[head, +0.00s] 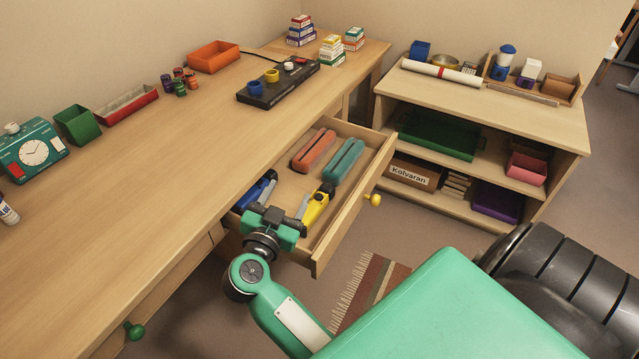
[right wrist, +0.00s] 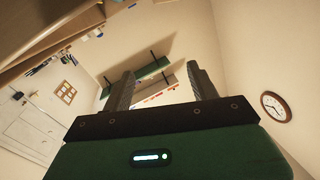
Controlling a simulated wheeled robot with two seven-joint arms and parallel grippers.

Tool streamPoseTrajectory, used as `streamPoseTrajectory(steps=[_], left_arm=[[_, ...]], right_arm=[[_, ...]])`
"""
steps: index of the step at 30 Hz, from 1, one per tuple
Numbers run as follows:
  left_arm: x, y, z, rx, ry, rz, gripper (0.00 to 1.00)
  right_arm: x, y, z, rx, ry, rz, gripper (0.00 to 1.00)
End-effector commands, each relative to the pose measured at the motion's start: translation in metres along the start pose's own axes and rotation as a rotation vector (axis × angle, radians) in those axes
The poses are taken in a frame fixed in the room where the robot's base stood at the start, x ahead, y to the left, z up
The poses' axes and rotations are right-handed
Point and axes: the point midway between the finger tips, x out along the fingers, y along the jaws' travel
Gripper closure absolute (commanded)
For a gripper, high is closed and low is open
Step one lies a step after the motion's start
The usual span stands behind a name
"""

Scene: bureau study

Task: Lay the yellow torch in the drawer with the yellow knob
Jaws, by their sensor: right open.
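The drawer with the yellow knob (head: 372,200) is pulled open under the desk; its front panel (head: 345,228) faces right. The yellow torch (head: 316,208), with dark parts, shows inside the drawer near its near end, beside my gripper; its lower end is partly hidden. My right gripper (head: 285,201) is over the near end of the drawer, its two grey fingers apart and the torch just right of them. In the right wrist view the open fingers (right wrist: 162,88) have nothing between them. My left gripper is not in view.
The drawer also holds a red-brown case (head: 314,150), a teal case (head: 344,160) and a blue object (head: 257,187). A low shelf unit (head: 540,125) stands behind the drawer. The desk top (head: 130,190) is largely clear in front. A green knob (head: 133,330) marks another drawer.

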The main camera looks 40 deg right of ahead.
Motion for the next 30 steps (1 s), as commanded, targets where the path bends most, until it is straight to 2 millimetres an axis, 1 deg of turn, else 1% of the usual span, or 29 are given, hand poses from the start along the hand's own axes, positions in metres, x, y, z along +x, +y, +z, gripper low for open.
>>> streamPoseTrajectory(steps=[1,3,6,8,10,13,17,18,20,22,26,27,29,30], left_arm=[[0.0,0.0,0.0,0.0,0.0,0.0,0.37],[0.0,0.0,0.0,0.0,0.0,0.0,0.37],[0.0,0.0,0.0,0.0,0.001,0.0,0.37],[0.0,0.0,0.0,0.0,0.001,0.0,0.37],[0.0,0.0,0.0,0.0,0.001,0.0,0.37],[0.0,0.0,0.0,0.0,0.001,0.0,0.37],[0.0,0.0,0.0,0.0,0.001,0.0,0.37],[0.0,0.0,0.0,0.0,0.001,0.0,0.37],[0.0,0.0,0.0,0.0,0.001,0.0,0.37],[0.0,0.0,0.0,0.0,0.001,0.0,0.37],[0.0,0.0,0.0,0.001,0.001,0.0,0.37],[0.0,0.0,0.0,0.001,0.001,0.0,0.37],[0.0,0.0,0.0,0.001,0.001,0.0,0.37],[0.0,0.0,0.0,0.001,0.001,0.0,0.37]], right_arm=[[0.0,-0.004,-0.013,0.031,0.069,-0.074,0.4],[-0.005,-0.014,-0.031,0.072,0.159,-0.198,0.4],[-0.018,-0.029,-0.05,0.108,0.253,-0.387,0.4],[-0.029,-0.038,-0.058,0.117,0.29,-0.507,0.4],[-0.044,-0.048,-0.063,0.117,0.311,-0.648,0.4],[-0.07,-0.06,-0.062,0.089,0.305,-0.849,0.4],[-0.104,-0.068,-0.045,0.015,0.224,-1.088,0.4],[-0.114,-0.068,-0.037,-0.015,0.183,-1.153,0.4],[-0.128,-0.066,-0.022,-0.067,0.109,-1.241,0.4],[-0.143,-0.059,-0.003,-0.139,0.007,-1.325,0.4],[-0.165,-0.034,0.038,-0.291,-0.228,-1.418,0.4],[-0.169,-0.023,0.051,-0.339,-0.309,-1.428,0.4],[-0.175,-0.004,0.07,-0.417,-0.435,-1.424,0.4],[-0.177,0.011,0.081,-0.469,-0.519,-1.408,0.4]])
